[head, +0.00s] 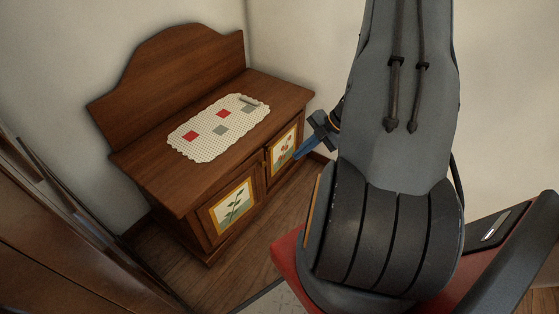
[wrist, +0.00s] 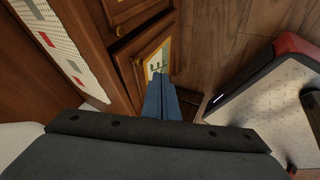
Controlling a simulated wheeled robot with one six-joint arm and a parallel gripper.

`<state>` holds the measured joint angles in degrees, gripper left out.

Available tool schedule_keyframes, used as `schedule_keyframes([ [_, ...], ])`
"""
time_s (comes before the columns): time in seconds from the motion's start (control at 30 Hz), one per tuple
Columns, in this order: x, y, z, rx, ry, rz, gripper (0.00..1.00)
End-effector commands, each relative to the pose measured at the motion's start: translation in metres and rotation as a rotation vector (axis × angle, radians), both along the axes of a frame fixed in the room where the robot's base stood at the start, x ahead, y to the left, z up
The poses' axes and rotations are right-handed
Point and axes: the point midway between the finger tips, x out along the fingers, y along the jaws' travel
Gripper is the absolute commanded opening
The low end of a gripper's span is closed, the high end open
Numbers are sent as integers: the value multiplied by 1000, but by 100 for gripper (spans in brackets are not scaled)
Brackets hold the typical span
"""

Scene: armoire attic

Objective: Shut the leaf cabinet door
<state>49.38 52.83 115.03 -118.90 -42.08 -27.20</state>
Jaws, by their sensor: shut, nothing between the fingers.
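The leaf cabinet door (head: 248,207) is the left door of the low wooden cabinet (head: 165,190), with a yellow-framed green plant picture.
The right door (head: 284,146), with a red flower picture, looks flush with the front. A patterned cloth (head: 205,122) lies on the cabinet top. Wooden floor (head: 177,262) is clear before the cabinet. A dark wooden piece (head: 50,245) stands at the left.

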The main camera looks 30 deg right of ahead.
Motion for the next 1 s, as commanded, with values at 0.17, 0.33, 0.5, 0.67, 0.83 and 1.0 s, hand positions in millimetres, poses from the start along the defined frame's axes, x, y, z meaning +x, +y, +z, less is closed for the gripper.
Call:
schedule_keyframes([
  [0.17, 6, 11, -17, 5, 2, 6, 0],
  [0.33, 17, 28, -44, 4, 3, 6, 0],
  [0.5, 29, 45, -70, 3, 2, 5, 0],
  [0.67, 48, 54, -79, -1, -2, 6, 0],
  [0.83, 65, 59, -77, -1, -1, 4, 0],
  [1.0, 71, 62, -76, 0, 0, 2, 0],
])
